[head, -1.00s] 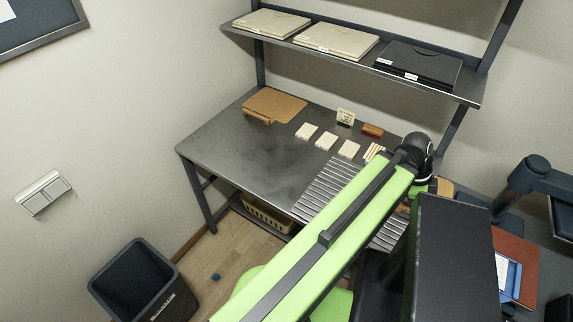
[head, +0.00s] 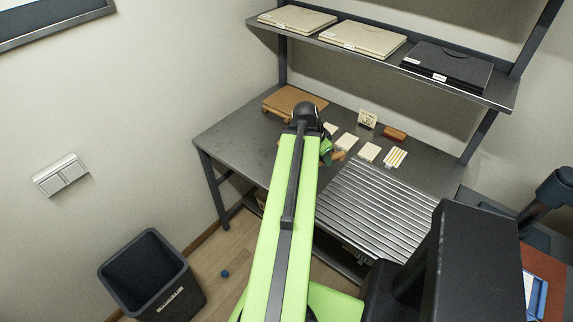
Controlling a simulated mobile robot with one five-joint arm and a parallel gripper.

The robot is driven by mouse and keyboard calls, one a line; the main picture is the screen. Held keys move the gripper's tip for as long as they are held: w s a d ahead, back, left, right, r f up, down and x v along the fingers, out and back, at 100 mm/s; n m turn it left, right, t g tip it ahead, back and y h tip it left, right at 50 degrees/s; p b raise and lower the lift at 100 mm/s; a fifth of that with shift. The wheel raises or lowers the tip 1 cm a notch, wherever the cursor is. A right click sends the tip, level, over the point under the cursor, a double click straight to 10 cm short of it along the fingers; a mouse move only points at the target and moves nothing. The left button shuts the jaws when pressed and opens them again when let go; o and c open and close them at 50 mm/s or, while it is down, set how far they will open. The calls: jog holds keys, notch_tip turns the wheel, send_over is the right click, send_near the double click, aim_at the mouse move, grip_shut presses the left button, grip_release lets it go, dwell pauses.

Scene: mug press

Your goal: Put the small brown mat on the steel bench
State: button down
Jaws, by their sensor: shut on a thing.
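The steel bench (head: 238,140) stands against the wall, its left part bare and smooth. My arm reaches over it, and my gripper (head: 327,152) is above the middle of the bench, mostly hidden behind the arm's end joint. It is shut on the small brown mat (head: 338,155), of which only a small tan piece shows beside the fingers. I cannot tell how high the mat is above the bench top.
A larger brown board (head: 290,99) lies at the bench's back left. Several cream tiles (head: 347,141), a small sign (head: 367,118) and a reddish-brown block (head: 395,133) are behind the ribbed section (head: 375,205). A shelf (head: 390,62) with flat boxes overhangs the back. A bin (head: 150,275) stands on the floor.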

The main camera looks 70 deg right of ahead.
jog(key=w+f+b, duration=0.2)
jog(key=w, duration=0.1)
jog(key=w+f+b, duration=0.2)
jog(key=w, duration=0.2)
jog(key=w+f+b, duration=0.2)
jog(key=w+f, duration=0.1)
jog(key=w, duration=0.1)
jog(key=shift+d, duration=0.1)
jog(key=shift+w, duration=0.1)
notch_tip(320, 180, down, 4)
jog(key=b, duration=0.4)
jog(key=shift+f+b, duration=0.15)
jog(key=shift+b, duration=0.2)
jog(key=shift+r, duration=0.25)
jog(key=shift+f, duration=0.2)
jog(key=c, duration=1.3)
grip_release()
jog(key=shift+r, duration=0.1)
